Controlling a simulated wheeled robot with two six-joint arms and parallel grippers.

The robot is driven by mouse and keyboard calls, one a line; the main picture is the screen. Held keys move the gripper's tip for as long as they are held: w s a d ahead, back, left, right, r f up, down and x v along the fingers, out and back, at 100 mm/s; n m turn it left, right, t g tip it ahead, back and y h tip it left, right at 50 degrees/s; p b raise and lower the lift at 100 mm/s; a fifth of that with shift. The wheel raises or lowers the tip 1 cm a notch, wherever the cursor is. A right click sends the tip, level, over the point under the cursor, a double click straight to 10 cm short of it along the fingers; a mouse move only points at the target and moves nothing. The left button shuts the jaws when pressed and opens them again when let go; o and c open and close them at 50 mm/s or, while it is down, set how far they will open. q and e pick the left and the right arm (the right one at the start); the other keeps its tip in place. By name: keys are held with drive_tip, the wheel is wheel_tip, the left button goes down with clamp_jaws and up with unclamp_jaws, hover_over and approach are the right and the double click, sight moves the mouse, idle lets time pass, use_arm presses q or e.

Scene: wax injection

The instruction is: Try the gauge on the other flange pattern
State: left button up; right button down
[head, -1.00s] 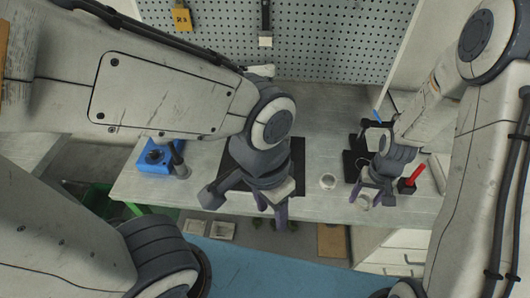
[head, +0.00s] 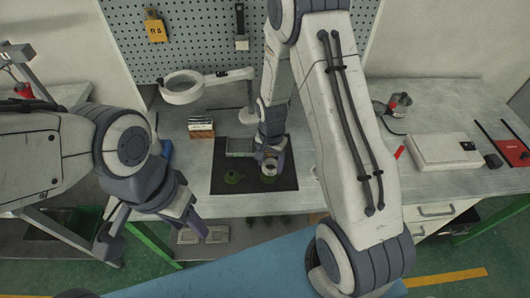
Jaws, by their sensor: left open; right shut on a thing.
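Two green flange patterns lie on the black mat (head: 228,152). The left one (head: 232,177) is in clear view. The other (head: 268,180) lies just below my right gripper and is partly hidden. My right gripper (head: 270,165) is shut on a small pale ring-shaped thing (head: 270,169), which looks like the gauge. I cannot tell whether this ring touches the pattern under it. My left gripper (head: 153,238) is open and empty, in front of the table's front edge at the left.
A ring magnifier lamp (head: 185,87) stands behind the mat. My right arm hides the table's middle right.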

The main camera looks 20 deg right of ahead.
drive_tip(key=m, duration=0.2)
drive_tip(key=w+r+m+p, duration=0.1)
drive_tip(key=shift+w+d+m, duration=0.1)
drive_tip(key=shift+m, duration=0.3)
drive_tip(key=shift+w+m, duration=0.2)
drive_tip(key=shift+m, duration=0.7)
drive_tip(key=shift+f, duration=0.1)
drive_tip(key=shift+f+b, duration=1.65)
drive_tip(key=shift+f, duration=0.85)
drive_tip(key=shift+f+b, duration=0.4)
drive_tip(key=shift+f, duration=0.35)
idle(1.2)
